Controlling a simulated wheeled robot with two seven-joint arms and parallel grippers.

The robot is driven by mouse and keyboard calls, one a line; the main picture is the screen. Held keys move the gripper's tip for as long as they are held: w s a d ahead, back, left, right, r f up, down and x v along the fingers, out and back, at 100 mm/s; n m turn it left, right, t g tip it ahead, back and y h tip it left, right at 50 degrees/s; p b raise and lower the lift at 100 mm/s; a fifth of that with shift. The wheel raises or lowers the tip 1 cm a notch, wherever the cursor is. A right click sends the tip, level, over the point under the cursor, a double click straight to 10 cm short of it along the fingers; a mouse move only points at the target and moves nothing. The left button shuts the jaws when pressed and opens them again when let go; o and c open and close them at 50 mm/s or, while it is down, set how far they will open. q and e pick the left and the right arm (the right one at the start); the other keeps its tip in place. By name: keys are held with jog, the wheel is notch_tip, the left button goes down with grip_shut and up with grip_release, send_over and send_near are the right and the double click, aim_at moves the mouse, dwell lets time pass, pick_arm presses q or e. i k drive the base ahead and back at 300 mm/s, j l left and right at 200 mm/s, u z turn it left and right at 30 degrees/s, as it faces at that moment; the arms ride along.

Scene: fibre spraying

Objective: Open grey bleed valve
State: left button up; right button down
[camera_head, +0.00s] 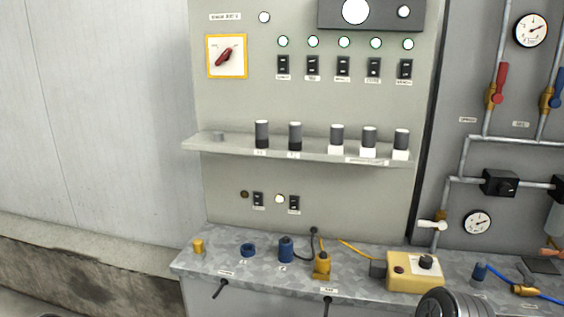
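A valve with a pale grey-white lever (431,225) and a brass body sits low on the grey pipe at the right panel, just left of the lower gauge. Its lever lies roughly level, across the near-vertical pipe. It is the only pale-handled valve in view, so it appears to be the grey bleed valve. Neither gripper's fingers show. A dark rounded part at the bottom edge, right of centre, looks like part of my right arm, below the valve and apart from it in the picture.
A lower gauge (477,222) and a black block (500,183) sit near the valve. Red (502,84) and blue (548,97) handled valves are above. The metal bench (214,262) holds a yellow control box (404,283), an orange-handled fitting (526,288) and several caps.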

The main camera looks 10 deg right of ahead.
aim_at(528, 280)
jog(key=z, duration=1.75)
jog(key=i+l+z, duration=0.1)
jog(key=z, duration=0.25)
jog(key=i+l+z, duration=0.15)
jog(key=z, duration=0.25)
jog(key=i+l, duration=0.05)
jog(key=l, duration=0.05)
